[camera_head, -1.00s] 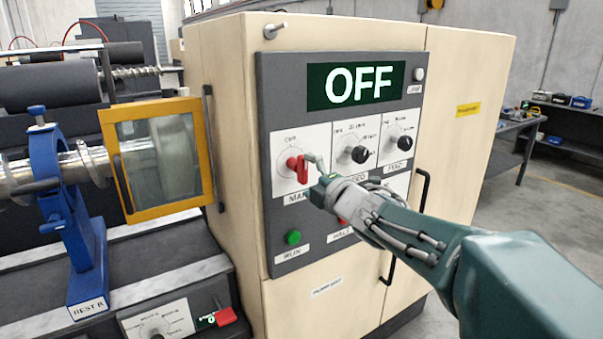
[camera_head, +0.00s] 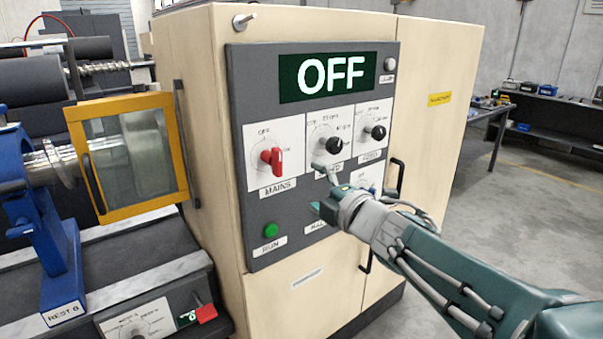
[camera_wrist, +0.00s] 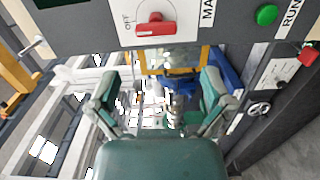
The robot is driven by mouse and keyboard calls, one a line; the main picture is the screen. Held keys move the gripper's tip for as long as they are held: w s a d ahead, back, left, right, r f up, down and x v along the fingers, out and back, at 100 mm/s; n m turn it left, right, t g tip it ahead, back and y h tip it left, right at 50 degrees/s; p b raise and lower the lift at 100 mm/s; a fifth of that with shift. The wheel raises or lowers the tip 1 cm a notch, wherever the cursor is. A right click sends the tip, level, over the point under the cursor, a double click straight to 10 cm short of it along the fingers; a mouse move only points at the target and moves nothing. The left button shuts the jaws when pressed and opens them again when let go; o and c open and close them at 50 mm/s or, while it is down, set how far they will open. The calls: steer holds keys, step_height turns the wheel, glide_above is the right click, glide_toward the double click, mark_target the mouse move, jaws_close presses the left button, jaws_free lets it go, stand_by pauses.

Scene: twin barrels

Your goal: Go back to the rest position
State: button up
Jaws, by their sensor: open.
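My gripper (camera_head: 321,189) is open and empty in front of the control panel (camera_head: 240,120), right of and below the red MAINS knob (camera_head: 272,158). A gap shows between the gripper and that knob. In the wrist view the two fingers (camera_wrist: 160,88) stand wide apart with nothing between them, and the red knob (camera_wrist: 155,26) is at the top. The display (camera_head: 328,75) reads OFF. My gripper partly hides the lower middle of the panel, including a label and a control there.
Two black knobs (camera_head: 331,145) (camera_head: 378,132) and a green RUN button (camera_head: 271,230) are on the panel. A yellow-framed guard (camera_head: 127,156) and a blue rest (camera_head: 48,235) stand left. A cabinet handle (camera_head: 396,176) is right of the gripper. Open floor (camera_head: 540,225) lies right.

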steer(key=s+d+f+m+g+h, duration=0.1)
steer(key=s+d+f+m+h, duration=0.15)
steer(key=d+m+h, duration=0.35)
steer(key=s+d+f+m+h, duration=0.2)
steer(key=s+d+m+h, duration=0.25)
steer(key=m, duration=0.35)
steer(key=s+f+m+g, duration=0.4)
steer(key=s+f+m, duration=0.1)
steer(key=s, duration=0.3)
steer(key=s+f+m+g+y, duration=0.1)
steer(key=s+f+m+g, duration=0.3)
steer(key=s, duration=0.5)
step_height(320, 180, down, 2)
steer(key=shift+s+a+f+m+g, duration=0.15)
steer(key=shift+a+f+m+g, duration=0.15)
steer(key=shift+m, duration=0.2)
